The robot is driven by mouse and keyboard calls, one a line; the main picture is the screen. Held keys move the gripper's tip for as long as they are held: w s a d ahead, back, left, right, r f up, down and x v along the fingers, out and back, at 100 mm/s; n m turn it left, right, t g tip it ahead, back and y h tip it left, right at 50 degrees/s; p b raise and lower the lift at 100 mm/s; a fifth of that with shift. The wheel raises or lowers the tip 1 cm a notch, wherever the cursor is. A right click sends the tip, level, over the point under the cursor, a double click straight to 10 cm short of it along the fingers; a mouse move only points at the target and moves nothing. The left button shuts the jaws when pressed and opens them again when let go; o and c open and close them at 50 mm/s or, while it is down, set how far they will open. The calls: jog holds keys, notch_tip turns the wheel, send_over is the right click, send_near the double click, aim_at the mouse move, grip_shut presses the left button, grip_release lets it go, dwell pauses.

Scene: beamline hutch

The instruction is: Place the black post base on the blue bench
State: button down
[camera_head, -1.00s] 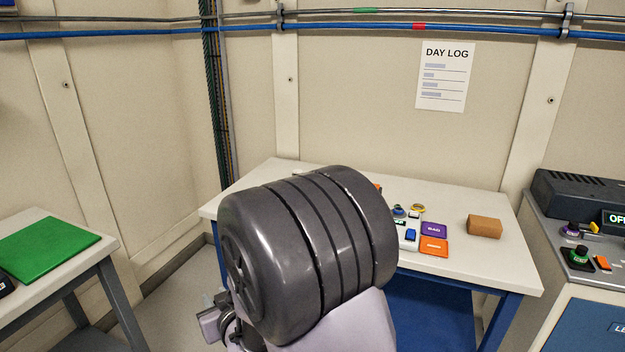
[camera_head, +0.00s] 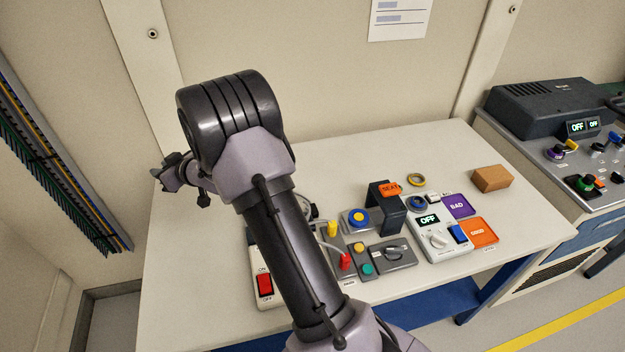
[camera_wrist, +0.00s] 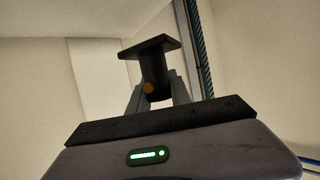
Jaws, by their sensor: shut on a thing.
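The black post base (camera_wrist: 153,62) shows in the wrist view as a flat dark plate on a short round post, with an orange-brown round spot on the post. My gripper (camera_wrist: 158,92) is shut on the post, one grey finger on each side. In the head view my gripper (camera_head: 172,175) is held up at the left, by the bench's back left corner; the post base is hard to make out there. The blue bench (camera_head: 435,150) has a pale top and a blue frame. My arm hides part of its left side.
The back middle of the top is clear.

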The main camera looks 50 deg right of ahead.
jog(key=d+f+b, duration=0.1)
jog(key=f, duration=0.2)
jog(key=w+d+f+b, duration=0.1)
jog(key=f, duration=0.2)
jog(key=d+f+b, duration=0.1)
jog(key=f+b, duration=0.1)
jog(key=f, duration=0.2)
jog(key=shift+w, duration=0.15)
jog(key=shift+r, duration=0.15)
jog(key=c, duration=1.6)
grip_release()
jog(key=shift+f, duration=0.25)
jog(key=o, duration=0.4)
jog(key=shift+c, duration=0.2)
jog(key=shift+o, duration=0.3)
jog(key=shift+r, duration=0.1)
jog(key=shift+r, duration=0.1)
